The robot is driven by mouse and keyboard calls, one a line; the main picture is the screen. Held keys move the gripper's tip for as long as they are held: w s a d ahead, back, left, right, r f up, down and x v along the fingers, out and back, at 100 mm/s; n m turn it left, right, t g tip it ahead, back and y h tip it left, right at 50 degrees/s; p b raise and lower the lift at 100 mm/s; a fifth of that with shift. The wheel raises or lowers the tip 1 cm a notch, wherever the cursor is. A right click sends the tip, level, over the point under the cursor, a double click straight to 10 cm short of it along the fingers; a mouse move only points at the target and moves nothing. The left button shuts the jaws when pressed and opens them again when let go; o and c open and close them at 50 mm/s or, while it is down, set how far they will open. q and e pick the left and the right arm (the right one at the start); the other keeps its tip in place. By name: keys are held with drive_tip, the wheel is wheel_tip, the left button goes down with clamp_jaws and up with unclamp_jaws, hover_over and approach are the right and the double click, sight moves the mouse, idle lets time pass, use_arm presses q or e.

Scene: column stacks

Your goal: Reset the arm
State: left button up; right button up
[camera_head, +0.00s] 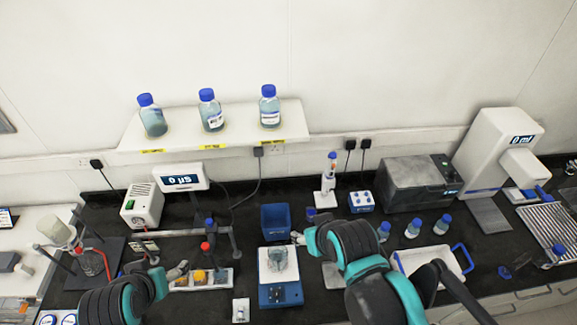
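My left arm (125,297), black and teal, comes in at the bottom left. Its gripper (177,271) is a small grey shape beside the left end of a white tray with several small coloured items (203,287). My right arm (350,250) reaches in from the bottom right over the middle of the bench. Its gripper (299,238) is at the upper right of a blue and white balance-like device (280,296) that bears a clear glass vessel (278,259). Both grippers are too small and partly hidden to show whether they are open or shut.
A white shelf (230,127) holds three blue-capped bottles. A blue bin (276,222), a pipette on a stand (328,180) and a grey box device (417,183) stand at the back. Small blue-capped bottles and a blue-handled white tray (437,262) are right of my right arm.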

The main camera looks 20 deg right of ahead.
wheel_tip(320, 180, down, 34)
drive_tip(key=b, duration=3.3)
drive_tip(key=shift+b, duration=0.3)
drive_tip(key=shift+f, duration=0.1)
